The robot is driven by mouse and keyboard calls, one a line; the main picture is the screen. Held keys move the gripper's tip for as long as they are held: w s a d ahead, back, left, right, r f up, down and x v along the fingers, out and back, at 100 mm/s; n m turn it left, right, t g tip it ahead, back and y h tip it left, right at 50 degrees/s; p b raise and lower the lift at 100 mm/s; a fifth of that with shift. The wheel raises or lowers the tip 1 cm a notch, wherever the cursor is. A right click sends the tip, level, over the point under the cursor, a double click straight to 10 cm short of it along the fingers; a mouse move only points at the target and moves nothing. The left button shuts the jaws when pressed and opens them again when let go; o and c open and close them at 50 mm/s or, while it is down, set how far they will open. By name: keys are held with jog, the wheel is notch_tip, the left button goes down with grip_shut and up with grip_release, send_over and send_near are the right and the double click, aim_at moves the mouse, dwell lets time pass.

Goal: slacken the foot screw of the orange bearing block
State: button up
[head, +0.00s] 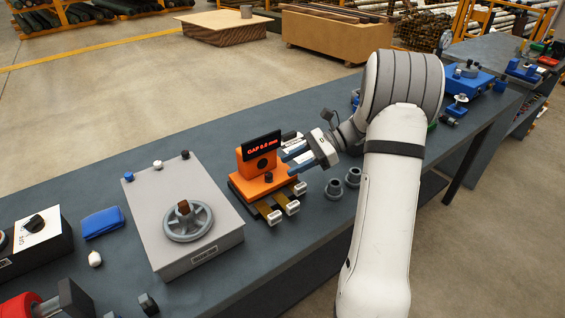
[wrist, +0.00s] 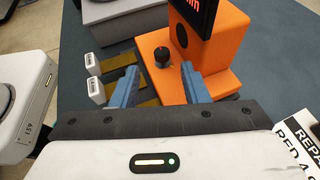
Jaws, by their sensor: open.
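The orange bearing block (head: 245,165) stands on the bench with a display reading GAP 0.0 mm (head: 262,147), partly hidden by my gripper from the head. In the wrist view the block (wrist: 222,55) shows its low foot, with a dark knobbed screw (wrist: 161,58) standing upright on it. I take this knob as the foot screw. My gripper (head: 285,154) is open beside the block, with blue fingers pointing at it. In the wrist view the gripper (wrist: 159,69) has its fingertips either side of the screw's line, the screw just beyond them. I cannot see contact.
White labelled blocks (head: 291,208) sit on brass strips at the block's front. A grey box with a handwheel (head: 187,221) stands to the left. Two dark grey round parts (head: 334,188) stand right of the block. The bench (head: 135,165) is clear behind.

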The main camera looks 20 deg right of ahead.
jog(key=shift+p+v, duration=0.45)
jog(key=shift+v, duration=0.95)
jog(key=shift+f, duration=0.1)
jog(key=s+a+r+n+t+h, duration=0.1)
jog(key=s+a+r+n+h, duration=0.1)
jog(key=s+n, duration=0.4)
jog(key=s+a+r+n+h, duration=0.2)
jog(key=s+a+n+h, duration=0.2)
jog(key=s, duration=0.5)
jog(key=s+a+r+n+t+h, duration=0.1)
jog(key=s+a+r+n+h, duration=0.1)
jog(key=s+n+h, duration=0.5)
jog(key=shift+s+a+n+t+p, duration=0.3)
jog(key=shift+s+a+n+p, duration=0.05)
jog(key=shift+s+a+n, duration=0.1)
jog(key=shift+s, duration=0.1)
jog(key=shift+c, duration=0.5)
